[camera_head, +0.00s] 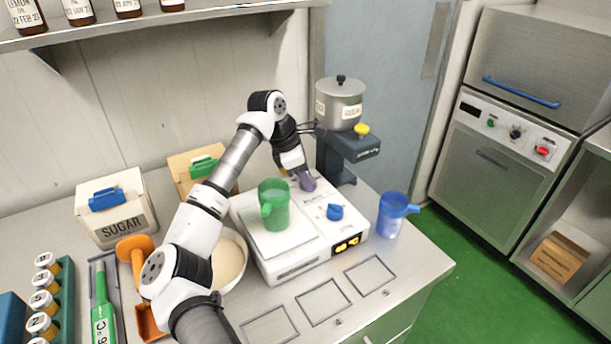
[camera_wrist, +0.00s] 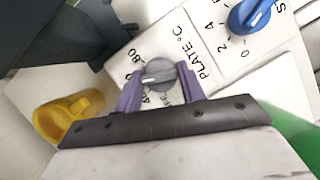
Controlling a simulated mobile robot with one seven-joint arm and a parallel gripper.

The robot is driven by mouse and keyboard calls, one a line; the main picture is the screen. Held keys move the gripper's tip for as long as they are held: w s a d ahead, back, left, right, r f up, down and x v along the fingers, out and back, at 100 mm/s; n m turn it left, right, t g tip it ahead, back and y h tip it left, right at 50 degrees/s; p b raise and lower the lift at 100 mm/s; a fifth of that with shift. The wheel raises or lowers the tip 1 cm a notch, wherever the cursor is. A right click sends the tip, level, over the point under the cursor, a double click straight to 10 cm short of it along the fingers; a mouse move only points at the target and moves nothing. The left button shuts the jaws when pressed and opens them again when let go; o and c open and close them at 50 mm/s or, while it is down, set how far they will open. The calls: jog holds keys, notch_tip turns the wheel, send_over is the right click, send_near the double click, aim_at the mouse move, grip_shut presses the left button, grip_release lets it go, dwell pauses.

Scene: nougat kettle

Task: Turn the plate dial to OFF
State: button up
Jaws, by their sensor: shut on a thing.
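The plate dial (camera_wrist: 160,73) is a small grey round knob on the white hotplate unit (camera_head: 285,267), beside the printed words PLATE °C. Its white mark points left in the wrist view, between the printed 80 and 40. The OFF print below it is partly covered. My gripper (camera_wrist: 160,88) has its purple fingers on either side of the dial and is shut on it. In the head view my gripper (camera_head: 307,183) is at the back of the unit, and its fingers hide the dial.
A blue knob (camera_head: 335,212) is close by on the same panel. A green jug (camera_head: 275,205) stands on the plate left of my gripper. The metal kettle (camera_head: 340,104) on its dark stand is behind right. A blue jug (camera_head: 392,214) stands right of the unit.

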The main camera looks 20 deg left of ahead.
jog(key=shift+f+b, duration=0.15)
jog(key=shift+b, duration=0.25)
jog(key=n+b, duration=0.2)
jog(key=n+t+b, duration=0.1)
jog(key=n+b, duration=0.1)
jog(key=shift+s+f+y+b, duration=0.15)
jog(key=shift+y+b, duration=0.2)
jog(key=shift+y, duration=0.05)
jog(key=n+y+b, duration=0.1)
jog(key=n+b, duration=0.1)
jog(key=b, duration=0.1)
jog(key=n+t+b, duration=0.1)
jog(key=n+b, duration=0.2)
jog(key=shift+d+t+y, duration=0.2)
jog(key=shift+t+y, duration=0.1)
jog(key=shift+y, duration=0.1)
jog(key=n+b, duration=0.2)
jog(key=n+y+b, duration=0.1)
jog(key=n+b, duration=0.1)
jog(key=n, duration=0.1)
jog(key=shift+d+y, duration=0.1)
jog(key=shift+y, duration=0.2)
jog(key=shift+d+r+n+y+b, duration=0.15)
jog(key=shift+n+y+b, duration=0.25)
jog(key=shift+n+b, duration=0.55)
jog(key=shift+a+r+n+y+b, duration=0.15)
jog(key=shift+n+y+b, duration=0.25)
jog(key=shift+n+b, duration=0.5)
jog(key=shift+d+n, duration=0.1)
jog(key=shift+n, duration=0.15)
